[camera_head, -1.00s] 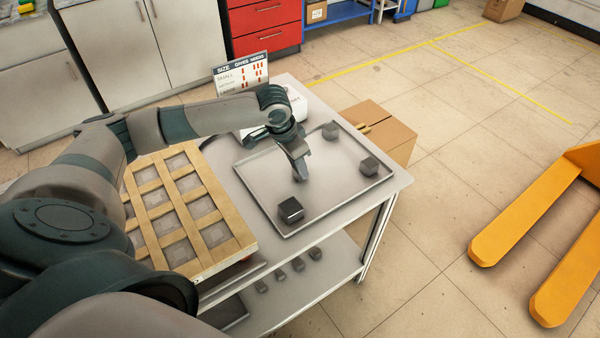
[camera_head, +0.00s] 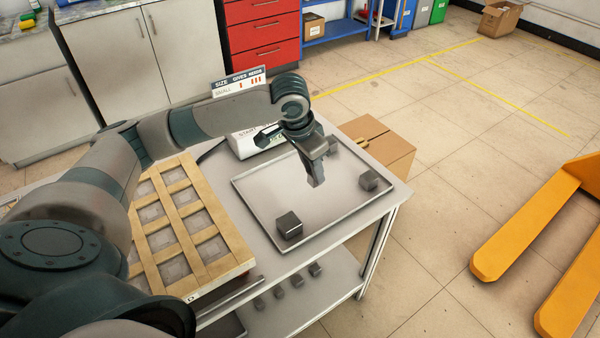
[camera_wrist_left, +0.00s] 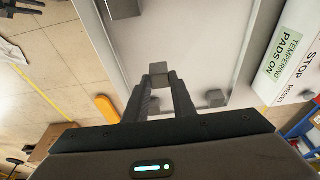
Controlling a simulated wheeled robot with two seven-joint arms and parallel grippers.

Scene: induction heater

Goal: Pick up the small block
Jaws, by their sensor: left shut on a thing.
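My left gripper (camera_head: 317,181) is above the middle of the shallow grey tray (camera_head: 262,178). In the left wrist view its fingers (camera_wrist_left: 159,86) are closed on a small grey block (camera_wrist_left: 158,69) at their tips. In the head view this block is hard to make out against the dark fingers. Larger grey blocks sit in the tray: one at the near left (camera_head: 290,225), one at the right (camera_head: 368,181), and one at the back (camera_head: 333,146), partly hidden by the gripper. My right gripper is not in view.
A wooden grid rack (camera_head: 214,249) stands left of the tray on the table. A white machine (camera_head: 243,146) and a size sign (camera_head: 238,82) are behind my arm. Several blocks (camera_head: 279,293) lie on the lower shelf. A cardboard box (camera_head: 385,146) stands behind the table.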

